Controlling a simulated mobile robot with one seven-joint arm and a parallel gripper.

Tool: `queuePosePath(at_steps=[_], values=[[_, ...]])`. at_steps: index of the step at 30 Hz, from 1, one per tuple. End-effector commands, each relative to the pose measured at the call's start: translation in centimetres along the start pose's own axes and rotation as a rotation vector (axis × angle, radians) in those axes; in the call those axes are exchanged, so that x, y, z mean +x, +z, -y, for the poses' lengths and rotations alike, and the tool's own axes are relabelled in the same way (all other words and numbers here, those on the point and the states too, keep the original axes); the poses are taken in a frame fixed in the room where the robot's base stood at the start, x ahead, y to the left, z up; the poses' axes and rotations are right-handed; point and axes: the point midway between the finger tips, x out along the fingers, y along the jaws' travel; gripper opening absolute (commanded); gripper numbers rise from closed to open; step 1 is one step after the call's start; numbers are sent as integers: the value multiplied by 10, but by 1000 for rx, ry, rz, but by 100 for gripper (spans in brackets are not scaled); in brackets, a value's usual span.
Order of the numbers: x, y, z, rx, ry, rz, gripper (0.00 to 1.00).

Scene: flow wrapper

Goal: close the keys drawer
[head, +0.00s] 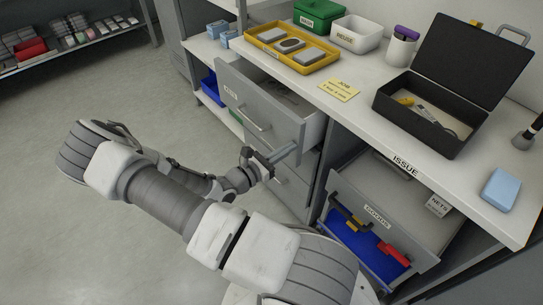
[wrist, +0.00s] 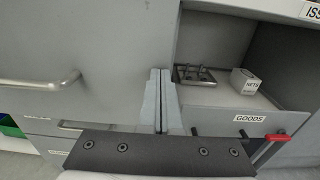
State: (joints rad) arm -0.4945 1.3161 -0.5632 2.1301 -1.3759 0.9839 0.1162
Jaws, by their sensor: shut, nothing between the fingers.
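The keys drawer (head: 262,110) is a grey drawer with a bar handle, pulled out of the cabinet under the counter in the head view; its small front label is hard to read. Its inside shows partly from above. In the wrist view a grey drawer front with a bar handle (wrist: 40,82), which looks like the same drawer, fills the left side. My gripper (head: 287,152) is shut and empty, near the drawer front's lower right corner. In the wrist view its fingers (wrist: 160,100) are together at the front's right edge. I cannot tell whether they touch it.
The counter above holds a yellow tray (head: 277,61), a green box (head: 318,14), a white bin (head: 354,34) and an open black case (head: 424,118). Floor at left is clear.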

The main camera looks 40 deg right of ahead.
Motion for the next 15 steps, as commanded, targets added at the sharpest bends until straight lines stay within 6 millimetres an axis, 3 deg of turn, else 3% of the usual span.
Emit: queuePosePath(at_steps=[6, 15], values=[[52, 2, 1, -2, -3, 3, 0], [92, 1, 1, 0, -2, 1, 0]])
